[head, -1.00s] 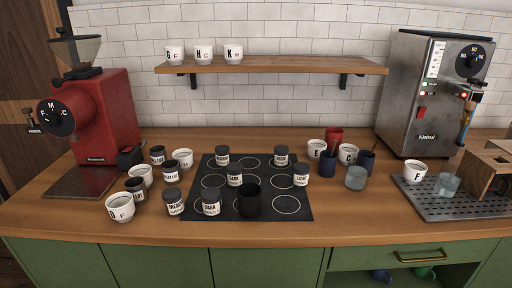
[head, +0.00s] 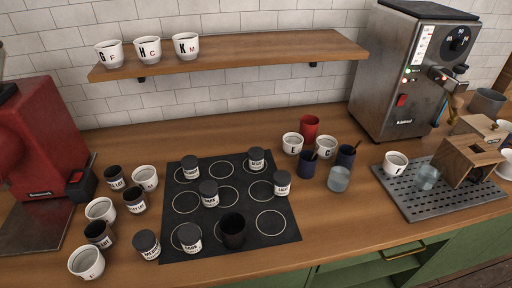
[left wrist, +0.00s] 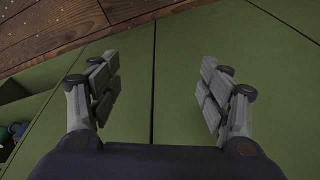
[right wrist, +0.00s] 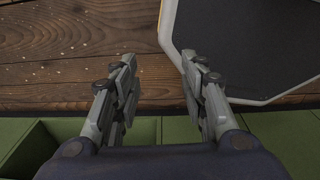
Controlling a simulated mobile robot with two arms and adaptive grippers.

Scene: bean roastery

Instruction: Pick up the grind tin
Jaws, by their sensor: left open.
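No tin has a readable "grind" label. An unlabelled, plain black tin (head: 232,231) stands upright at the front of the black ringed mat (head: 285,231) in the head view; I cannot tell whether it is the grind tin. Labelled dark-lidded jars stand on or beside the mat, including a jar (head: 190,238) just left of the black tin. My left gripper (left wrist: 160,78) is open and empty in front of green cabinet fronts. My right gripper (right wrist: 158,85) is open and empty above the wooden floor. Neither gripper shows in the head view.
A red grinder (head: 35,140) stands left and a steel espresso machine (head: 400,85) right, beside a drip tray (head: 405,194). White cups and dark containers crowd the counter left of the mat. A shelf (head: 240,55) holds three cups. A dark light-rimmed panel (right wrist: 245,45) lies near my right gripper.

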